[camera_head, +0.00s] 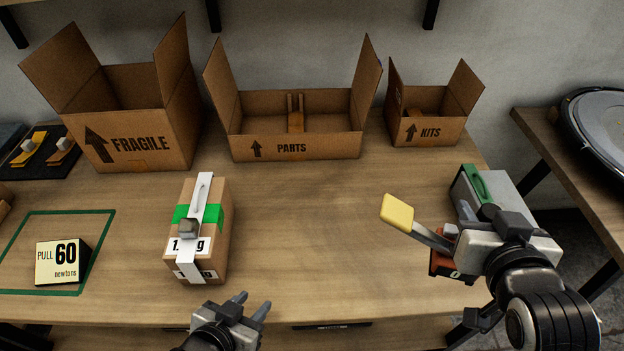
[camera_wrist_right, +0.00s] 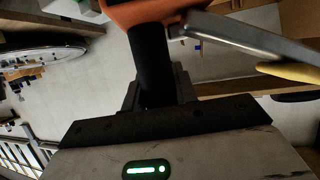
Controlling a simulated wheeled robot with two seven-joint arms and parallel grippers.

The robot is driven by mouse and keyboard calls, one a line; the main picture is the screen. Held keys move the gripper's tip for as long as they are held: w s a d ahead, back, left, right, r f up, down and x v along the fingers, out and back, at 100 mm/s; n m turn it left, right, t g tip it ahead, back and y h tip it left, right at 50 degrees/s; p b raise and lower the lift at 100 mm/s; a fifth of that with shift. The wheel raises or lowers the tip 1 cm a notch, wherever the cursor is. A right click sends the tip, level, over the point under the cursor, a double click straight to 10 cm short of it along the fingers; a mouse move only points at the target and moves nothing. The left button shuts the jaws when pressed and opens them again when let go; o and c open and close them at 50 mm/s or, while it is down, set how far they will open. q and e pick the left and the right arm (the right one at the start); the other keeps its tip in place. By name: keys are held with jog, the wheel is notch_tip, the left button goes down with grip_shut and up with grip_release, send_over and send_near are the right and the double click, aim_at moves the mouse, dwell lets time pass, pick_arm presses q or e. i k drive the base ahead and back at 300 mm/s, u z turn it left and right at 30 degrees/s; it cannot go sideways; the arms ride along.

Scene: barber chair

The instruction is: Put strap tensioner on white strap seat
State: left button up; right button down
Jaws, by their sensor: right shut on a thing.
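The strap tensioner has an orange body (camera_head: 440,262), a grey lever and a yellow-tipped handle (camera_head: 397,212). My right gripper (camera_head: 466,248) is shut on it, at the right side of the table. In the right wrist view the fingers close around its black grip (camera_wrist_right: 150,62), below the orange body (camera_wrist_right: 155,12). A cardboard box (camera_head: 220,245) stands left of centre. A white strap (camera_head: 203,190) runs over its top and down its front, with a grey metal seat (camera_head: 188,228) at the top front edge. My left gripper (camera_head: 252,308) is open and empty at the table's front edge.
Open cartons marked FRAGILE (camera_head: 140,150), PARTS (camera_head: 300,147) and KITS (camera_head: 428,133) line the back. A PULL 60 block (camera_head: 60,262) sits far left. The table's middle is clear.

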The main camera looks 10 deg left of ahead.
aim_at(200, 199)
jog(key=z, duration=1.5)
jog(key=k, duration=1.35)
jog(key=u, duration=2.15)
jog(key=i, duration=0.8)
jog(key=u, duration=0.15)
